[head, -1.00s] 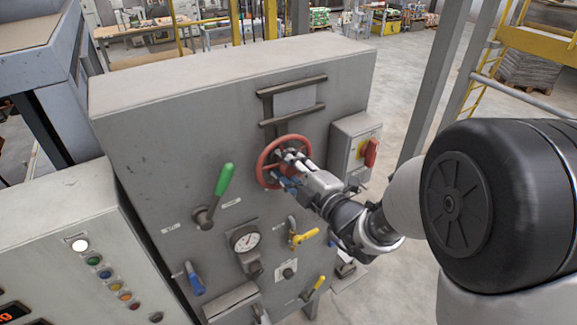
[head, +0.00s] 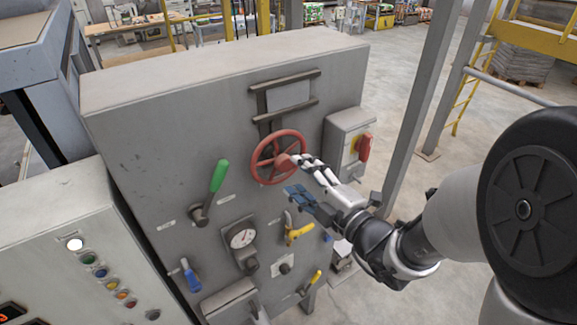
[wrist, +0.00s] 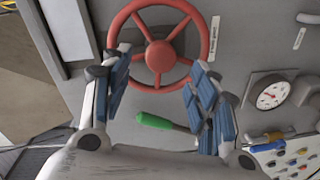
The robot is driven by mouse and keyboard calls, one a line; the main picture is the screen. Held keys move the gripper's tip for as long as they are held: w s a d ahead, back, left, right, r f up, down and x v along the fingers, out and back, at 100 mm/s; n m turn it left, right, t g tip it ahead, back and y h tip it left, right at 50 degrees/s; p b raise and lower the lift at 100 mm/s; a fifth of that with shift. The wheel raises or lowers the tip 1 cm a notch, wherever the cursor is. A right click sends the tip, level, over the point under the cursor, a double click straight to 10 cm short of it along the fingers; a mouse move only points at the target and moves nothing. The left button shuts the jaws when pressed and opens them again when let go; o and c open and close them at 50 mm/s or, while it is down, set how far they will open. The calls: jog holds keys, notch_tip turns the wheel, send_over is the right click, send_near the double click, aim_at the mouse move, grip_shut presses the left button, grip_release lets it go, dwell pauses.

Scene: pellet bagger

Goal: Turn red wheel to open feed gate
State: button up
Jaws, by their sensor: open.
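The red wheel (head: 264,147) is mounted on the front of the grey cabinet, below a dark bracket. It has several spokes and a central hub. My gripper (head: 294,174) is just in front of the wheel, to its lower right in the head view, with its fingers spread. In the wrist view the red wheel (wrist: 158,8) lies beyond the open fingers (wrist: 157,85), its lower rim between and above the fingertips. The fingers have blue pads and hold nothing. The feed gate itself cannot be made out.
A green lever (head: 219,176), a gauge (head: 242,238), a yellow handle (head: 298,232) and a blue handle (head: 191,276) crowd the panel. A switch box (head: 348,137) with a red knob sits right of the wheel. A button console (head: 45,215) stands at the left.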

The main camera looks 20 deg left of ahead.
jog(key=shift+v, duration=2.3)
